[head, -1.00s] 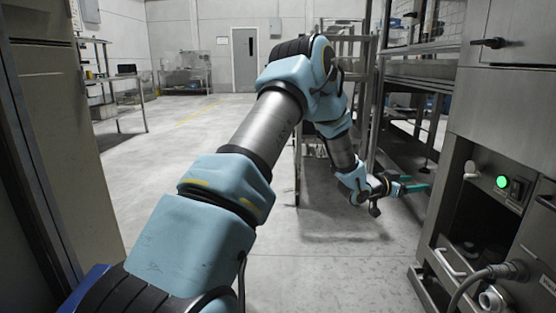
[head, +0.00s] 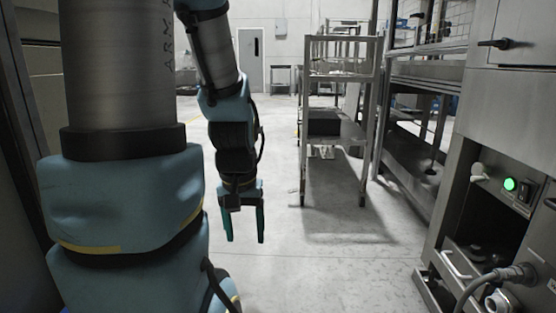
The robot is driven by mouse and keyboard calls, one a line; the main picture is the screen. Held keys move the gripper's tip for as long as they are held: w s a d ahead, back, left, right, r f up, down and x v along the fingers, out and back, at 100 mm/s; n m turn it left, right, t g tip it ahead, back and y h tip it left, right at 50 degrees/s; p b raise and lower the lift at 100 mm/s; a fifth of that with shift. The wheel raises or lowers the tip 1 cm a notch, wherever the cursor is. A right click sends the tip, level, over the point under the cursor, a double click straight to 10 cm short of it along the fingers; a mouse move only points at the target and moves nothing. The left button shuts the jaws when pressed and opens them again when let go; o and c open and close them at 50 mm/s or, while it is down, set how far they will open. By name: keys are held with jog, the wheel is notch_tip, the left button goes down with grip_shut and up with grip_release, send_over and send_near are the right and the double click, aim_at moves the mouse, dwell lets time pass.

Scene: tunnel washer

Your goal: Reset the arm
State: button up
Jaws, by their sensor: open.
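My gripper (head: 244,238) hangs in the middle left of the head view, pointing down at the floor. Its two green fingers are apart, with nothing between them. My upper arm fills the left side of the view, and the forearm comes down from the top to the gripper. The upper bend of the arm is out of the frame at the top.
A metal rack (head: 342,70) with shelves stands right of my gripper, apart from it. A steel machine (head: 468,128) with a lit green button (head: 510,184) and a cable plug (head: 512,273) is at the right. The floor (head: 335,262) between is clear.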

notch_tip(320, 180, up, 35)
jog(key=p, duration=3.3)
jog(key=shift+w+p, duration=0.35)
jog(key=shift+w, duration=0.05)
jog(key=shift+d, duration=0.1)
